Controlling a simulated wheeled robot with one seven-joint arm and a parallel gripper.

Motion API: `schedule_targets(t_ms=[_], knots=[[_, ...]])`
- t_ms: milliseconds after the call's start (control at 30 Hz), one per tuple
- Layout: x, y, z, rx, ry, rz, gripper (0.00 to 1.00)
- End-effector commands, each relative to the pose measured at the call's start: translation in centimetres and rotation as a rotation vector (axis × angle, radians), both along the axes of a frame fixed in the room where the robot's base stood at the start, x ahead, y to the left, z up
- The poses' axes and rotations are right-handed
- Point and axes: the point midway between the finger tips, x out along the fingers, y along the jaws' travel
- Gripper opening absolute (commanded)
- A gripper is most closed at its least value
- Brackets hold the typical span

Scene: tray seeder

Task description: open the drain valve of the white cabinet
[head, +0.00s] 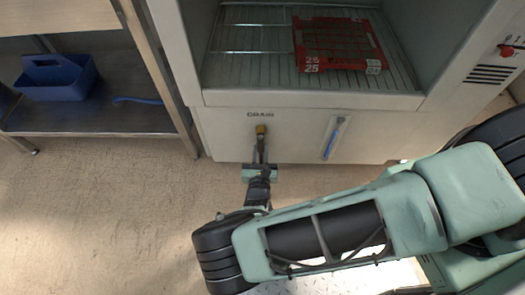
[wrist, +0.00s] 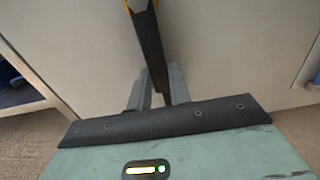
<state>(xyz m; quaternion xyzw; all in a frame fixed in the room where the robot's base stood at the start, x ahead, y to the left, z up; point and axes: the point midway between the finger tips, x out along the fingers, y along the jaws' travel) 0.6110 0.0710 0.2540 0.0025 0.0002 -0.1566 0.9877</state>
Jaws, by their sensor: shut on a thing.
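The white cabinet (head: 225,130) has a drain valve (head: 261,130) low on its front, under the printed word DRAIN. The valve shows a yellow part at the top and a dark lever hanging down from it. In the wrist view the dark lever (wrist: 149,40) runs down between the two grey fingers, with a bit of yellow at its top end. My gripper (head: 260,160) is at the lower part of the lever, close to the cabinet front, and its fingers (wrist: 157,85) are shut on the lever. The fingers hide the lever's lower end in the head view.
A blue-marked gauge strip (head: 333,137) is right of the valve. Above, the open chamber holds a red tray (head: 338,45) on a wire shelf. A metal shelf (head: 100,120) with a blue caddy (head: 58,78) stands left. The floor (head: 100,215) in front is clear.

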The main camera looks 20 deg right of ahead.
Motion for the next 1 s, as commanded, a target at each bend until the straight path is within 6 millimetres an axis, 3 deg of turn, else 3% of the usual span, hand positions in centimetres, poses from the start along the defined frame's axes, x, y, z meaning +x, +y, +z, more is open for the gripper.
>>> schedule_targets(t_ms=[433,467,533,1000], knots=[[-0.02,0.25,0.10,0.013,-0.006,0.002,0.00],[-0.02,0.25,0.10,0.013,-0.006,0.002,0.22],[-0.02,0.26,0.10,0.013,-0.006,0.002,0.42],[-0.02,0.39,0.00,0.011,-0.005,-0.004,0.42]])
